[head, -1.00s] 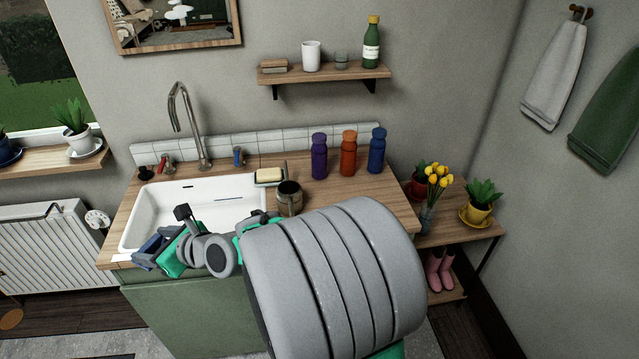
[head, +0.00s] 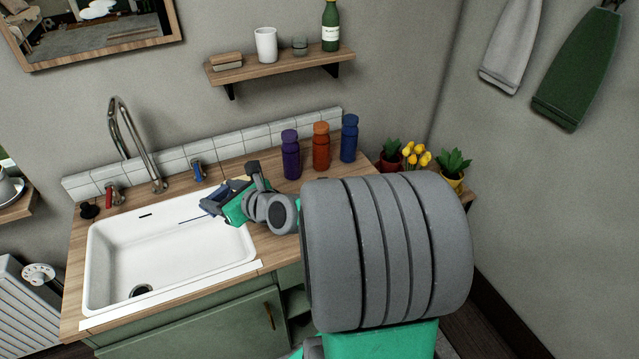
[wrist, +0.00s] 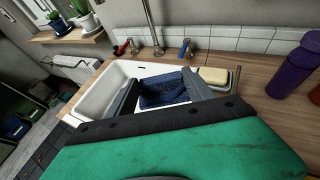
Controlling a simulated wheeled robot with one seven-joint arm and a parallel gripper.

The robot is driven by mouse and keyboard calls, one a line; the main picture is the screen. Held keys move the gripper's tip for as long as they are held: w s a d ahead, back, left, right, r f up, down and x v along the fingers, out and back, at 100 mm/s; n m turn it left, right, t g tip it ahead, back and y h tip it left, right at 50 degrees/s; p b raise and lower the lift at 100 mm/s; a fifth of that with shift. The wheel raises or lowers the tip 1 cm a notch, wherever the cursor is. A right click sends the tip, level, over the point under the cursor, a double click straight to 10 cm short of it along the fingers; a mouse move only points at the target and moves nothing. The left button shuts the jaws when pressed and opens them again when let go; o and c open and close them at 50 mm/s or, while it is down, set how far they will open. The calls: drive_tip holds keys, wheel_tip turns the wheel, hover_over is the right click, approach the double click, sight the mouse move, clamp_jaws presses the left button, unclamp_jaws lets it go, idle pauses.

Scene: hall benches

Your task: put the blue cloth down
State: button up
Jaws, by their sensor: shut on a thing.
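The blue cloth (wrist: 166,90) shows in the wrist view as a dark blue, textured piece between my two fingers. My gripper (wrist: 160,98) is shut on it. In the head view my gripper (head: 213,203) hangs over the right part of the white sink (head: 165,258), its fingers pointing left. Only a thin blue line shows by the fingertips there, perhaps the cloth's edge; the rest is hidden. I cannot tell how high the cloth is above the sink.
Purple (head: 290,155), orange (head: 321,147) and blue (head: 349,139) bottles stand at the back right. The tap (head: 135,145) rises behind the sink. My arm hides the counter's front right.

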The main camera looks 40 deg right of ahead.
drive_tip(key=s+d+f+m+h, duration=0.1)
drive_tip(key=s+d+m+h, duration=0.35)
drive_tip(key=d, duration=0.75)
drive_tip(key=s+d+f+m+h, duration=0.1)
drive_tip(key=s+d+h, duration=0.1)
drive_tip(key=s+d, duration=0.8)
drive_tip(key=f+x, duration=0.1)
drive_tip(key=x, duration=0.6)
drive_tip(key=s+d+f+x, duration=0.1)
drive_tip(key=x, duration=0.5)
drive_tip(key=d+p+x, duration=0.1)
drive_tip(key=x, duration=0.6)
drive_tip(key=shift+f, duration=0.55)
drive_tip(key=shift+s+d+f, duration=0.1)
drive_tip(key=shift+f, duration=1.25)
drive_tip(key=shift+f, duration=0.2)
drive_tip(key=o, duration=1.3)
drive_tip(key=shift+o, duration=0.2)
